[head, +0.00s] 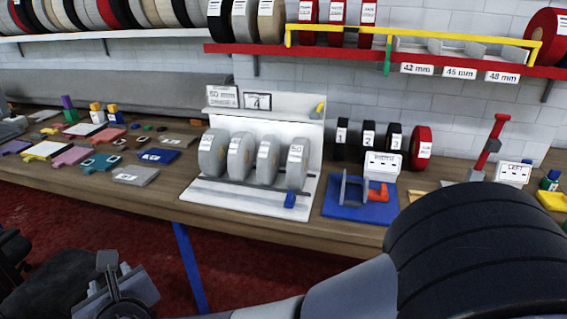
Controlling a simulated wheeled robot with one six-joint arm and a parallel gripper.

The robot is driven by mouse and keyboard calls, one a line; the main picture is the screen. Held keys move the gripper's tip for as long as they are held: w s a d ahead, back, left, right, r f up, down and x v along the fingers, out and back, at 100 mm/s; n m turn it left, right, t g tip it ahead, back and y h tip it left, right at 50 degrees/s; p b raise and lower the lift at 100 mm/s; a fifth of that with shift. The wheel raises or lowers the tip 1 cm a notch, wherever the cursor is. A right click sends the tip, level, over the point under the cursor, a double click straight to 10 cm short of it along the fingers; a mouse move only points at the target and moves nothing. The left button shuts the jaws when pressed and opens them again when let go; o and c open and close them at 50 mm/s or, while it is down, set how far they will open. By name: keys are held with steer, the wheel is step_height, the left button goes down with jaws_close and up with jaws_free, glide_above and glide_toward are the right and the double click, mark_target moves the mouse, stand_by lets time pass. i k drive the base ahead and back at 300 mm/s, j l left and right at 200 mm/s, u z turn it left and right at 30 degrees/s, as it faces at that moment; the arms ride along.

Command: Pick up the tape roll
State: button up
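Several grey tape rolls (240,157) with white labels stand upright in a row on a white rack (250,202) on the workbench. The rightmost one (297,162) is marked 50. Several narrower black rolls (368,142) with number labels stand to the right, beside a red roll (420,148). The view does not show which roll the task means. The end of my arm, with what looks like my gripper (115,284), is at the lower left, in front of the bench and apart from all rolls. Its finger opening cannot be made out.
The wooden bench (190,208) holds flat samples at left, a blue jig (345,208) and a red-handled tool (489,145). A red shelf (270,49) with a yellow rail (410,36) hangs above. A blue bench leg (189,265) stands near my arm.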

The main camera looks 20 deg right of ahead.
mark_target(299, 157)
steer(key=i+l+z, duration=0.2)
steer(key=i, duration=0.2)
steer(key=i+z, duration=0.25)
steer(key=i, duration=0.2)
steer(key=z, duration=1.3)
